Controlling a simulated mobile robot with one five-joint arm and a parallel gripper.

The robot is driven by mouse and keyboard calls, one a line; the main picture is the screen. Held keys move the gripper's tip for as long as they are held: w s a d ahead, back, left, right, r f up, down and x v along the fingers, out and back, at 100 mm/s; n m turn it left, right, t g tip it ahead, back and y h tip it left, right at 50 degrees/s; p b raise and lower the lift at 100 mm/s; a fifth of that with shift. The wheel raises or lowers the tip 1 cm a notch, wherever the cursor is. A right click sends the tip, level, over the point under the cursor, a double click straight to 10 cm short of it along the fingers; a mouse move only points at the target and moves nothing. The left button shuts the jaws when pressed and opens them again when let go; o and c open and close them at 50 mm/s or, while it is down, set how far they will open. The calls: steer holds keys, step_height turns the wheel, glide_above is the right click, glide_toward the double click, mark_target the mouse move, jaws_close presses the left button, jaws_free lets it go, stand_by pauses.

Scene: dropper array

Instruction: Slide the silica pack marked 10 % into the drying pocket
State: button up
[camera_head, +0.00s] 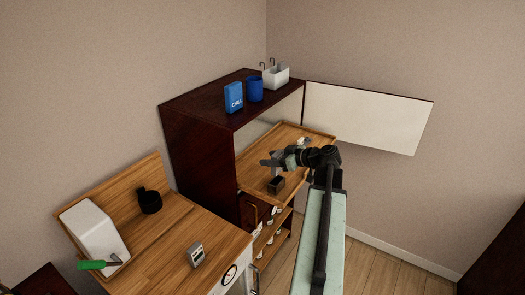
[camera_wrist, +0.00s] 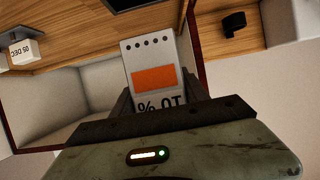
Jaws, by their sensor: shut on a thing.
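The silica pack (camera_wrist: 152,52) is pale with an orange panel and a row of dark dots. My gripper (camera_wrist: 160,98) is shut on the marked end, which is partly hidden by the jaws. In the head view my gripper (camera_head: 270,162) is above the wooden shelf of the dark cabinet, and the pack is hard to make out there. A small dark open box (camera_head: 276,184) sits on that shelf just below my gripper. I cannot tell whether it is the drying pocket.
A blue "CHILL" box (camera_head: 234,98), a blue cup (camera_head: 255,89) and a white bin (camera_head: 276,77) stand on the cabinet top. The open cabinet door (camera_head: 365,115) extends right. A grey timer (camera_head: 195,254) and black cup (camera_head: 149,200) are on the lower counter. A "05 DEC" block (camera_wrist: 20,52) shows.

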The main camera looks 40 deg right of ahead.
steer(key=shift+w, duration=0.15)
step_height(320, 180, down, 4)
steer(key=b, duration=0.4)
steer(key=shift+d+f, duration=0.1)
stand_by(1.2)
steer(key=shift+f, duration=0.1)
steer(key=shift+f+b, duration=0.3)
steer(key=shift+b, duration=0.25)
steer(key=shift+f+b, duration=2.05)
steer(key=shift+r, duration=0.1)
